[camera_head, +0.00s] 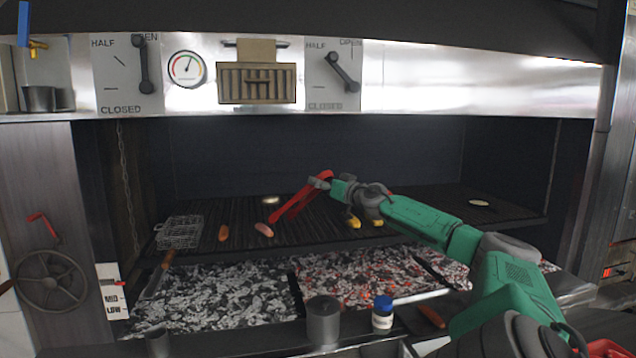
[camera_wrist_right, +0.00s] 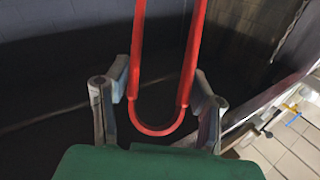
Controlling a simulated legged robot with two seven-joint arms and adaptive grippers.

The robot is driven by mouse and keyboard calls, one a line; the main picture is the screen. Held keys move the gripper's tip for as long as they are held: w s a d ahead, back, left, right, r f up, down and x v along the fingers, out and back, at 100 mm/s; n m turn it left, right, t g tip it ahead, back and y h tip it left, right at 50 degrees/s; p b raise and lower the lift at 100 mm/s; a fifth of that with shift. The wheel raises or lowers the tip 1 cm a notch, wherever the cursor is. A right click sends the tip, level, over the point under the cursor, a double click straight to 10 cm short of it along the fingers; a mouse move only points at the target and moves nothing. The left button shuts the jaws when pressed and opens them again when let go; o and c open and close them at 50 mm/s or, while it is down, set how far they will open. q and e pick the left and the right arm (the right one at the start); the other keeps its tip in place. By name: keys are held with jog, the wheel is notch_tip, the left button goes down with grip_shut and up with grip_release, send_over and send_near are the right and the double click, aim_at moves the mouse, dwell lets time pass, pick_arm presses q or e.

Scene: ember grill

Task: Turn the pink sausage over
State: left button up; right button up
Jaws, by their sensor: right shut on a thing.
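The pink sausage (camera_head: 264,229) lies on the dark grill grate (camera_head: 320,228), left of the red tongs. My right gripper (camera_head: 330,184) is shut on the red tongs (camera_head: 301,199) and holds them above the grate. In the right wrist view, the rounded end of the tongs (camera_wrist_right: 156,129) sits between the fingers of my right gripper (camera_wrist_right: 160,98). The tong tips are out of that view. My left gripper is not in view.
A browner sausage (camera_head: 223,232) lies left of the pink one. A wire basket (camera_head: 180,232), a small round item (camera_head: 270,200) and yellow pieces (camera_head: 354,221) are on the grate. Glowing coals (camera_head: 350,278) lie below. A grey can (camera_head: 322,320) and blue-capped jar (camera_head: 382,312) stand in front.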

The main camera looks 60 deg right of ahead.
jog(key=shift+s+a+r, duration=0.2)
jog(key=shift+s+r, duration=0.45)
jog(key=shift+r, duration=0.35)
jog(key=shift+s+a+r, duration=0.2)
jog(key=shift+s+r, duration=0.4)
jog(key=shift+r, duration=0.35)
jog(key=s+a+r, duration=0.1)
jog(key=s+r, duration=0.1)
jog(key=s, duration=0.3)
jog(key=s+a+r, duration=0.2)
jog(key=s, duration=0.4)
jog(key=shift+s, duration=0.3)
jog(key=shift+d, duration=0.1)
